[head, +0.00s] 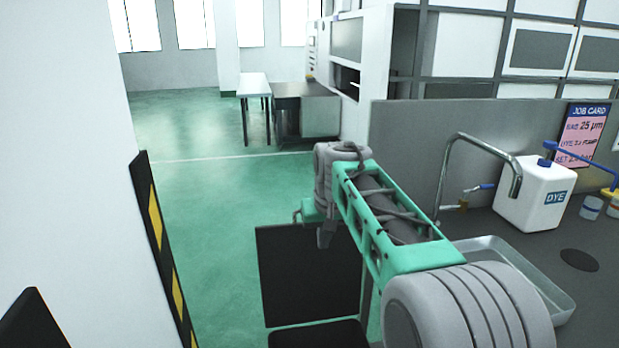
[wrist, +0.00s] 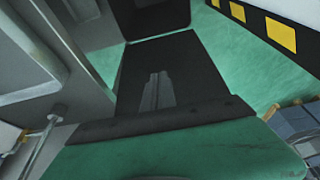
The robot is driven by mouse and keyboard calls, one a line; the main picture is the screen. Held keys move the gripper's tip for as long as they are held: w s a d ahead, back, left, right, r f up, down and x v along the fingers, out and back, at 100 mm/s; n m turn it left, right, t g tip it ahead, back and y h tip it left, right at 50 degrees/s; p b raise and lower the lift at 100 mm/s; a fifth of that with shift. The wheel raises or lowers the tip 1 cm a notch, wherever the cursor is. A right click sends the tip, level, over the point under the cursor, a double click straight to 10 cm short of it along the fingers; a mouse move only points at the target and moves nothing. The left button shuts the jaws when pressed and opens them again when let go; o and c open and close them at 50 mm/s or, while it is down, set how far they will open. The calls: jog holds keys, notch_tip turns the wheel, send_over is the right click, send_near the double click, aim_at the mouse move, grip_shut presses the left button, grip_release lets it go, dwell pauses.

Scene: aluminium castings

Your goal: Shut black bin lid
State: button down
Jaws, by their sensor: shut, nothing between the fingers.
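A flat black panel (head: 308,278), which looks like the bin lid standing raised, is left of the sink bench. Below it, a black rounded shape (head: 318,336), apparently the bin, is cut off by the frame's bottom edge. The wrist view also shows the panel (wrist: 190,62) and the rounded shape (wrist: 155,14). My gripper (head: 326,238) hangs at the panel's top edge, pointing down. In the wrist view its fingers (wrist: 155,76) are together and empty, in front of the panel. I cannot tell whether they touch it.
A grey bench with a metal tray (head: 510,262), a tap (head: 480,143) and a white dye container (head: 535,195) is on the right. A white wall with a black and yellow strip (head: 160,235) bounds the left. Green floor (head: 215,220) is clear between them. Tables (head: 305,108) stand farther back.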

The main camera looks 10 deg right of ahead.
jog(key=w+r+t+p, duration=0.1)
jog(key=w+r+p, duration=0.35)
jog(key=w, duration=0.35)
jog(key=w+r+p, duration=0.3)
jog(key=w+r, duration=0.3)
jog(key=w, duration=0.3)
notch_tip(320, 180, down, 10)
jog(key=shift+w, duration=0.2)
jog(key=shift+b, duration=0.3)
